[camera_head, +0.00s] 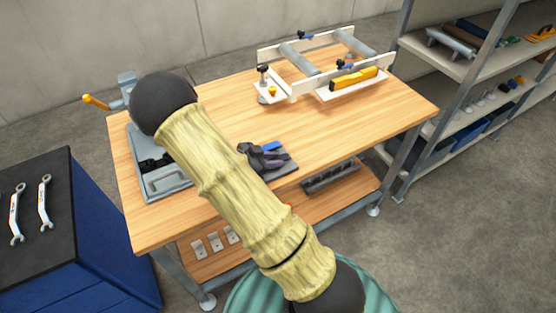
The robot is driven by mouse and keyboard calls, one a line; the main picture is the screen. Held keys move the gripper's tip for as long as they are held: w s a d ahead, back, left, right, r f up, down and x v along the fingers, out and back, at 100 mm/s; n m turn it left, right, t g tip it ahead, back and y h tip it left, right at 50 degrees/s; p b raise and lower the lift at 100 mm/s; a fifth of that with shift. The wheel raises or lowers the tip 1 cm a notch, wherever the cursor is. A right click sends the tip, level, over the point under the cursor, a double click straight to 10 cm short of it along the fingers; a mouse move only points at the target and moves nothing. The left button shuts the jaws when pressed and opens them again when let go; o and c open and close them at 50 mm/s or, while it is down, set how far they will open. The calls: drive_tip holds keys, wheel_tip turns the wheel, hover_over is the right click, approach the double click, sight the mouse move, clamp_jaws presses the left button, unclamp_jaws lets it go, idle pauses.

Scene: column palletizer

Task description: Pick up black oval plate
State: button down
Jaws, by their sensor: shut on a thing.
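A dark, flat plate (287,168), apparently the black oval plate, shows at the middle of the wooden workbench, just right of my arm. Its left part is covered, so its full outline cannot be made out. My gripper (262,158), dark and purplish, is at the plate's left side and is shut on it. A small blue piece shows at the gripper's upper edge. My large tan arm link crosses in front and hides what lies left of the gripper. Whether the plate touches the bench top is hard to tell.
A grey tray (168,188) with dark contents sits at the bench's left. A white roller frame (294,88) with a yellow level (353,78) stands at the back right. The right bench top is clear. A blue cabinet (95,235) and loaded shelves (463,72) flank the bench.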

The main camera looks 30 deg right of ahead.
wheel_tip(320, 180, up, 10)
idle(0.7)
idle(0.4)
